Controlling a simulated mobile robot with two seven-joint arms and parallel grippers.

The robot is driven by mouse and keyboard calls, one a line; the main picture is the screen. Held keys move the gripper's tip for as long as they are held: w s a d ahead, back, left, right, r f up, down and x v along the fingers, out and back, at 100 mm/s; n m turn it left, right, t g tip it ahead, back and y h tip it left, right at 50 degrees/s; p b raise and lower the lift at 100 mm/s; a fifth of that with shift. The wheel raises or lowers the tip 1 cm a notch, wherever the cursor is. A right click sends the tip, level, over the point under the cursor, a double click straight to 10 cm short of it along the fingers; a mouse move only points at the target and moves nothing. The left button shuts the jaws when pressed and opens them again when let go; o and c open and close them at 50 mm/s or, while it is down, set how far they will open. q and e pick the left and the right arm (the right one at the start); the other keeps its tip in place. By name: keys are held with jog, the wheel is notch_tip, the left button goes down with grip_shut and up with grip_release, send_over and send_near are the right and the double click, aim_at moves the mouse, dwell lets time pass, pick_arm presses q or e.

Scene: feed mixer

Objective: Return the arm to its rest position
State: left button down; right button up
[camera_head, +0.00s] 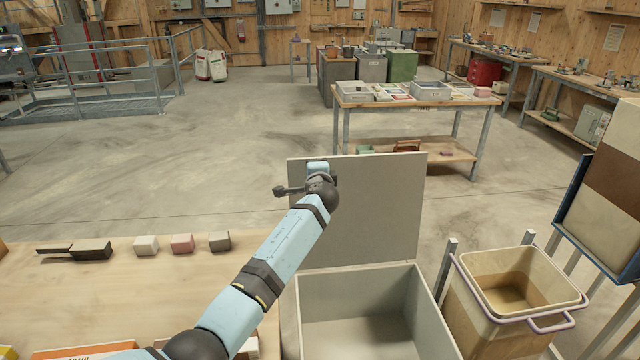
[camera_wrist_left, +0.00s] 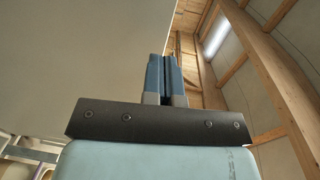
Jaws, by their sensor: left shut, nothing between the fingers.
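My left arm reaches from the bottom left up over the open grey box (camera_head: 362,268) in the head view. Its end is in front of the raised grey lid (camera_head: 385,200), and I cannot tell if it touches the lid. My left gripper shows in the left wrist view (camera_wrist_left: 167,75), its two blue-grey fingers together and empty, pointing up toward the roof. In the head view the gripper (camera_head: 318,168) is small and partly hidden by the wrist. My right gripper is not in view.
A wooden table (camera_head: 90,290) on the left bears several small blocks and a dark scoop-like piece (camera_head: 75,250). A cream bin (camera_head: 490,320) with a purple rim stands right of the box. A blue-edged panel (camera_head: 600,200) stands farther right.

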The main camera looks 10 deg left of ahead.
pick_arm(q)
jog(key=v, duration=1)
jog(key=s+a+f+n+g+h+p, duration=0.1)
jog(key=s+f+n+g+h, duration=0.15)
jog(key=s+f, duration=0.8)
jog(key=s+a+f+n+g+h, duration=0.1)
jog(key=s+f+n+h, duration=0.15)
jog(key=s+f, duration=0.75)
jog(key=s+a+f+n+g+h+p, duration=0.1)
jog(key=s+f+n, duration=0.2)
jog(key=s, duration=1)
jog(key=s+a+f+n+h+p, duration=0.1)
jog(key=s+f, duration=0.4)
jog(key=s, duration=0.8)
jog(key=shift+a+n+g+h, duration=0.4)
jog(key=shift+n+h, duration=0.3)
jog(key=shift+n, duration=0.5)
